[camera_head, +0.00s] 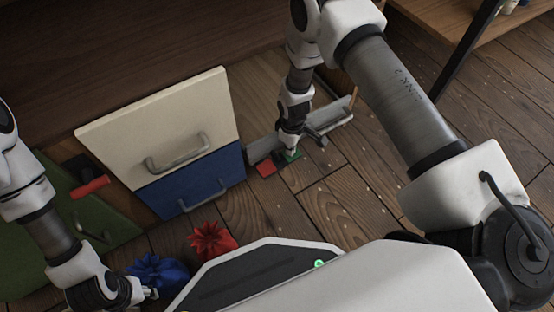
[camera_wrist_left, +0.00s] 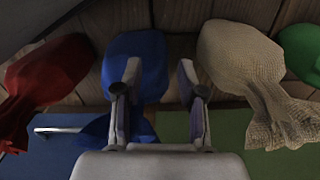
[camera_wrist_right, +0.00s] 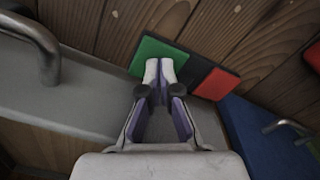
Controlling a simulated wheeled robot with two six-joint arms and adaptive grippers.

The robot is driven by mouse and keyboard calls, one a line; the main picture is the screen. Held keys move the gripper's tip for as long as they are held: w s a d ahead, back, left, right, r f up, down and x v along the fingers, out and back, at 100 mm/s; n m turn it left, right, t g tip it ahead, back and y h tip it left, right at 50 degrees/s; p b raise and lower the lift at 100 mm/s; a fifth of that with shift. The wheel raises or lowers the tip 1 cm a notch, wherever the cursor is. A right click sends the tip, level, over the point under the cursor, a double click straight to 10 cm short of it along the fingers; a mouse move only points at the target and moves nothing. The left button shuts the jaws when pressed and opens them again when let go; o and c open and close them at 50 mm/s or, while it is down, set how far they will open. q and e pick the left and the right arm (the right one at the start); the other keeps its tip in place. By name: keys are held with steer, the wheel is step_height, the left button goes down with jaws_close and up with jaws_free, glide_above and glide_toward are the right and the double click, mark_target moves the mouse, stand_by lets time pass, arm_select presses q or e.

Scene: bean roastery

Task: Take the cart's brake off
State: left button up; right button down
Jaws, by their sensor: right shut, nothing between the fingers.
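In the head view the red end (camera_head: 266,168) shows left of my right gripper. My right gripper (camera_wrist_right: 159,67) is shut and empty, its tips at the green end; I cannot tell whether they press on it. My left gripper (camera_wrist_left: 160,80) is open and empty above a blue sack (camera_wrist_left: 139,60). It also shows low at the left in the head view (camera_head: 152,293).
Cream (camera_head: 165,120), blue (camera_head: 200,185) and green (camera_head: 70,225) panels with handles stand at the left. Red (camera_head: 211,240) and blue (camera_head: 158,272) sacks lie near my body. A beige sack (camera_wrist_left: 240,60) lies near my left gripper. Wooden floor is open at the right.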

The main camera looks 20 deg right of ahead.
steer(key=shift+f, duration=0.45)
step_height(320, 180, up, 7)
steer(key=p, duration=0.6)
steer(key=shift+r, duration=0.15)
steer(key=shift+s, duration=0.1)
stand_by(0.4)
